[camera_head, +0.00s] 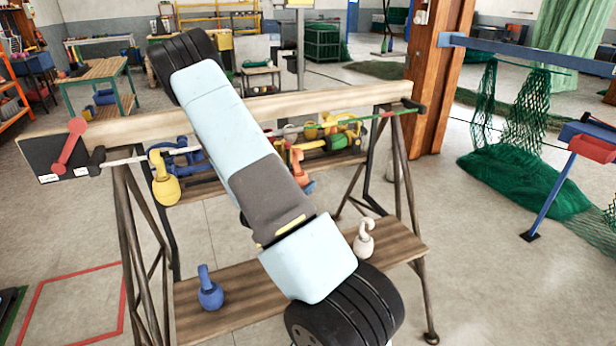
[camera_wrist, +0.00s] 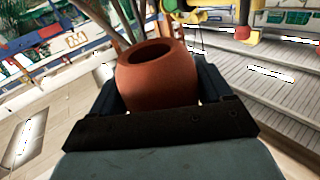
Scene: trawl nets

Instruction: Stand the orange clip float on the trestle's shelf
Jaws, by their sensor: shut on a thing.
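In the wrist view my gripper (camera_wrist: 157,88) is shut on a rounded orange-brown float (camera_wrist: 158,78), with a dark round opening at its upper end. No clip shows on it in this view, and its lower part is hidden by the gripper. In the head view I cannot make out the gripper; my arm covers the middle of the trestle. The trestle's low wooden shelf (camera_head: 240,288) carries a blue clip float (camera_head: 210,290) at left and a white clip float (camera_head: 364,240) at right. Both stand upright with their hooks up. Bare boards show around them; my arm hides the middle.
A yellow float (camera_head: 164,182) hangs at the left of the trestle's top beam (camera_head: 95,132). Several coloured floats cluster behind the beam, including a green one (camera_head: 338,142). A wooden post (camera_head: 437,80) and green netting (camera_head: 520,180) stand at right.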

